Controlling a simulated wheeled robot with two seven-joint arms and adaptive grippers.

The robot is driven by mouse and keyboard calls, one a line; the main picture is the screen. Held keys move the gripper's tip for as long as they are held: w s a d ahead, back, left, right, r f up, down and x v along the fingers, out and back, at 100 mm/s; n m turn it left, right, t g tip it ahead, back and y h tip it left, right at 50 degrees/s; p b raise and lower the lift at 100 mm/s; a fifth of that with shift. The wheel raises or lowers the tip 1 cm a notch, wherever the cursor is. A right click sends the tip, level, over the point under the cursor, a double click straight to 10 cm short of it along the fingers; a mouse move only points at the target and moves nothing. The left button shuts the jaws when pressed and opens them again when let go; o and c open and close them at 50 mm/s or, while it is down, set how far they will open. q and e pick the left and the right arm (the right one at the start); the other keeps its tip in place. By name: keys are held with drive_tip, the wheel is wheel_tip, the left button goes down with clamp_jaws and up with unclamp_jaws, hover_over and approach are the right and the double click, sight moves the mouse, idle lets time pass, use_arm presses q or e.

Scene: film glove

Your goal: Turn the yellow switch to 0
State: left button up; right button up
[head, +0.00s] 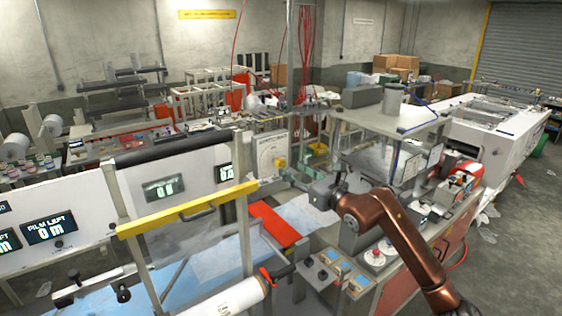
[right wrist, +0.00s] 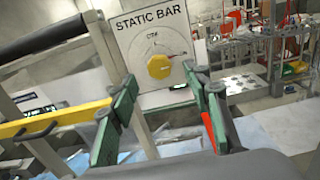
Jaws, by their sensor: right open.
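The yellow switch (right wrist: 159,66) is a round knob on a white panel (right wrist: 131,44) labelled STATIC BAR. A dial arc and small marks surround it, too small to read which one it points at. In the head view the switch (head: 280,162) sits on the panel (head: 266,148) near the picture's middle. My right gripper (head: 289,174) comes in from the right, close in front of the panel. In the right wrist view its fingers are spread, one on each side of the switch; whether they touch it I cannot tell. My left gripper is not in view.
A yellow bar (head: 186,210) and a white film roll (head: 228,299) stand left and below. A red plate (head: 274,224) lies below the panel. A control box with buttons (head: 335,272) and a machine frame (head: 400,118) stand to the right.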

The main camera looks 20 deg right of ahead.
sight(282, 164)
drive_tip(key=p+x, duration=0.2)
drive_tip(key=x, duration=0.4)
drive_tip(key=shift+w+a+p, duration=0.1)
drive_tip(key=shift+w+p, duration=0.05)
drive_tip(key=shift+p, duration=0.2)
drive_tip(key=shift+w+a, duration=0.15)
drive_tip(key=shift+w, duration=0.35)
drive_tip(key=shift+f, duration=0.1)
drive_tip(key=shift+c, duration=0.7)
drive_tip(key=c, duration=1)
